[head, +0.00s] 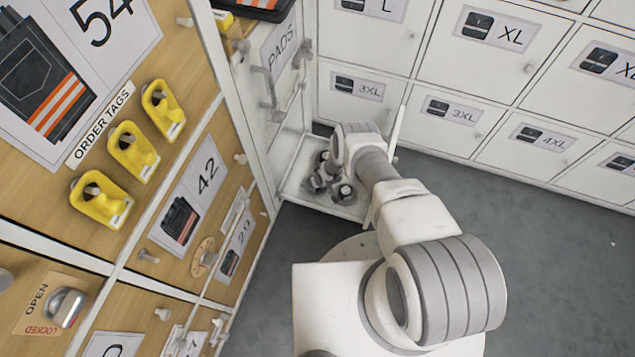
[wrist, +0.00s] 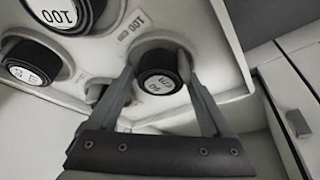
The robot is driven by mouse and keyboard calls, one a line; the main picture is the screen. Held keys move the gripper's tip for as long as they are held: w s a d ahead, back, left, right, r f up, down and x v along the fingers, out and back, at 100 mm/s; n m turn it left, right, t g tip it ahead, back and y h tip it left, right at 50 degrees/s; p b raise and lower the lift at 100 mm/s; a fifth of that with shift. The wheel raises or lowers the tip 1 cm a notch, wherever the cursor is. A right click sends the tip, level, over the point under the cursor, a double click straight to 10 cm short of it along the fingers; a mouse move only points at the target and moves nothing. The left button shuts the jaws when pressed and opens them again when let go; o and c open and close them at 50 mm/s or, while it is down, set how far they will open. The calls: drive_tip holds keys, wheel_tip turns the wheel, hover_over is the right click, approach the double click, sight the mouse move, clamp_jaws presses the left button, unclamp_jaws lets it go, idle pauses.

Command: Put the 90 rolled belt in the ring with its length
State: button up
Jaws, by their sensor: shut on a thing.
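In the wrist view my gripper (wrist: 157,72) is shut on a black rolled belt (wrist: 160,97), with one finger on each side of it. The held belt's white end label is turned and blurred; I cannot read it surely. The belt is at a pale round ring (wrist: 163,40) on the white tray, beside a printed 100; I cannot tell whether it sits inside or just above. Another rolled belt marked 100 (wrist: 58,13) is at upper left, and a third rolled belt (wrist: 26,74) with a blurred label is at the left. In the head view my arm hides most of my gripper.
The head view shows the white belt tray (head: 343,209) low in the corner, below the PADS panel (head: 280,45). White size-marked lockers (head: 455,110) stand behind it. A wooden wall with yellow order tags (head: 133,152) is at left. Grey floor (head: 540,225) is open at right.

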drive_tip(key=shift+f, duration=0.25)
drive_tip(key=shift+f, duration=0.15)
drive_tip(key=o, duration=1.4)
drive_tip(key=shift+s+d+f, duration=0.1)
drive_tip(key=shift+d+f, duration=0.05)
drive_tip(key=shift+d+r, duration=0.1)
drive_tip(key=shift+r, duration=0.2)
drive_tip(key=p+v, duration=0.2)
drive_tip(key=v, duration=0.2)
drive_tip(key=p+v, duration=0.2)
drive_tip(key=v, duration=0.2)
drive_tip(key=p+v, duration=0.3)
drive_tip(key=v, duration=0.1)
drive_tip(key=shift+a+r, duration=0.25)
drive_tip(key=shift+r, duration=0.1)
